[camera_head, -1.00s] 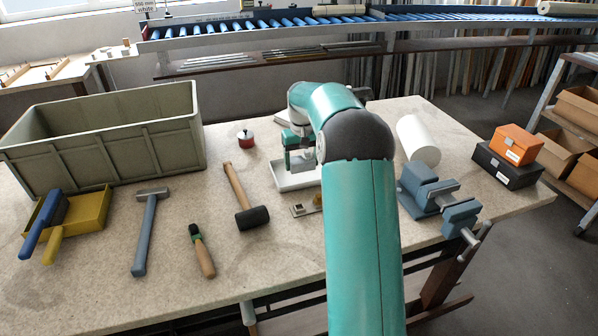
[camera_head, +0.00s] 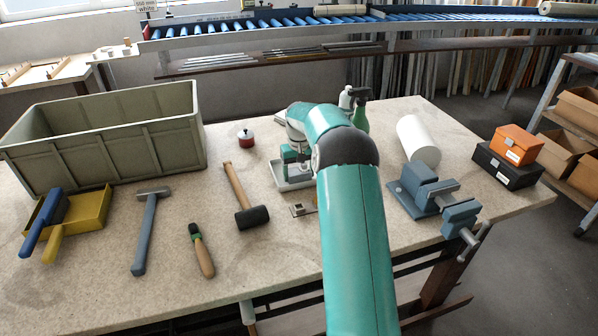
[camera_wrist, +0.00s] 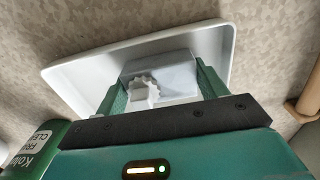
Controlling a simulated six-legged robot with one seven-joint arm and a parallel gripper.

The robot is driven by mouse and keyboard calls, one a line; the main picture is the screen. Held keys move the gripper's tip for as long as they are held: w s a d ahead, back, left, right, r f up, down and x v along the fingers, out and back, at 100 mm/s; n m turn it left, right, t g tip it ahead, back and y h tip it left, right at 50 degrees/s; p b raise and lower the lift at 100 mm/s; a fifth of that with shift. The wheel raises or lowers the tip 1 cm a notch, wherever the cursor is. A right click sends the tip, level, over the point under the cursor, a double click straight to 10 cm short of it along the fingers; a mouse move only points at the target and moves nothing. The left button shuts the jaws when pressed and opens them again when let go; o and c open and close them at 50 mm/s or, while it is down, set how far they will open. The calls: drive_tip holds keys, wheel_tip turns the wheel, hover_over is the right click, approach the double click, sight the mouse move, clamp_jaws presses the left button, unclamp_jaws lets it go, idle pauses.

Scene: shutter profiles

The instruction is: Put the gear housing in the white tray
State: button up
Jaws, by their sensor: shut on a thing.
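The gear housing (camera_wrist: 176,72) is a light grey block with a toothed gear on its face, seen in the wrist view. My gripper (camera_wrist: 162,82) is shut on it, one green finger on each side. The white tray (camera_wrist: 85,70) lies right behind the housing in that view, its rim showing around it. In the head view my gripper (camera_head: 296,158) points down at the white tray (camera_head: 283,184), whose right part is hidden by my arm. I cannot tell whether the housing touches the tray floor.
A mallet (camera_head: 252,216) lies left of the tray and a red-lidded pot (camera_head: 246,138) stands behind it. A green spray bottle (camera_head: 360,115) stands at the back. A blue vise (camera_head: 425,188) and a white roll (camera_head: 418,140) are on the right. A large grey-green crate (camera_head: 100,140) fills the left.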

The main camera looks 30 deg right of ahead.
sight(299, 171)
drive_tip(key=o, duration=1.4)
drive_tip(key=shift+c, duration=0.2)
wheel_tip(299, 171, up, 12)
drive_tip(key=s+a+r+n+t+h, duration=0.1)
drive_tip(key=s+a+r, duration=0.6)
drive_tip(key=a, duration=0.2)
drive_tip(key=s+a+r+n+t, duration=0.1)
drive_tip(key=s+a+r+t, duration=0.1)
drive_tip(key=s+a+r, duration=0.65)
drive_tip(key=s+a+f+t, duration=0.1)
drive_tip(key=s+a+f, duration=0.1)
drive_tip(key=s, duration=0.5)
drive_tip(key=s+a+f, duration=0.3)
drive_tip(key=s+a, duration=0.2)
drive_tip(key=s, duration=0.2)
drive_tip(key=s+a+f+n+t+y, duration=0.1)
drive_tip(key=s+a+f, duration=0.1)
drive_tip(key=s+a, duration=0.2)
drive_tip(key=s, duration=0.3)
drive_tip(key=shift+a+f+t, duration=0.15)
drive_tip(key=shift+f+t, duration=0.1)
drive_tip(key=shift+t, duration=0.05)
